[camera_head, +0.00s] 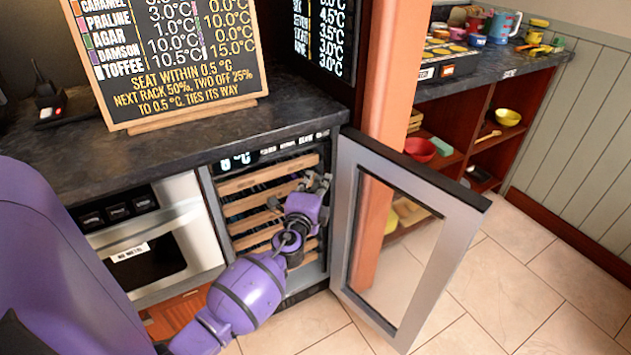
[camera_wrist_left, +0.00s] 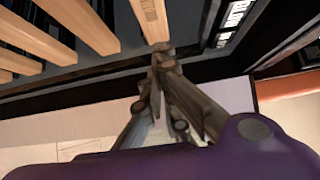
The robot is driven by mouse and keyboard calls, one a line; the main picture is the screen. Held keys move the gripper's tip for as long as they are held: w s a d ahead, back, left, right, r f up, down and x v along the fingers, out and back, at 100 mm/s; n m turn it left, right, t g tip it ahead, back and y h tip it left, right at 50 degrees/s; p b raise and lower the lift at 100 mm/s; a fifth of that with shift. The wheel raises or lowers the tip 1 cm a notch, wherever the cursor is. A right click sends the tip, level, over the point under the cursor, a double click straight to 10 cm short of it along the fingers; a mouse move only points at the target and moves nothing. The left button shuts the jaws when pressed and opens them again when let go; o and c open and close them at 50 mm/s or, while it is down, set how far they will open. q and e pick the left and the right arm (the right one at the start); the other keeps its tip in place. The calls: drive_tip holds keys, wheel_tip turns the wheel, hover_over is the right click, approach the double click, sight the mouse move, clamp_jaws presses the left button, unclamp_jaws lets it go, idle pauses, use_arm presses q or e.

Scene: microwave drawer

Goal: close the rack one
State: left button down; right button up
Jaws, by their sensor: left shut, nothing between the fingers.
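The wine cooler stands under the dark counter with several wooden-fronted racks inside. The top rack (camera_head: 268,174) lies just below the cooler's display; its wooden front also shows in the left wrist view (camera_wrist_left: 150,18). Whether it sticks out past the racks below is hard to tell. My left gripper (camera_head: 320,183) is at the right end of the upper racks, inside the cooler's opening. In the left wrist view its fingers (camera_wrist_left: 161,52) are together and empty, their tips at the end of the top rack's front; contact is unclear. My right gripper is out of view.
The cooler's glass door (camera_head: 408,240) stands wide open to the right of my left arm. A steel drawer appliance (camera_head: 195,240) is left of the cooler. A chalkboard (camera_head: 175,60) stands on the counter (camera_head: 60,165). Tiled floor (camera_head: 540,300) is clear beyond the door.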

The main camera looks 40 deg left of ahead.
use_arm(q)
drive_tip(key=v, duration=1)
drive_tip(key=shift+d, duration=0.25)
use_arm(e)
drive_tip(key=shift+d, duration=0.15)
use_arm(q)
drive_tip(key=shift+f, duration=0.15)
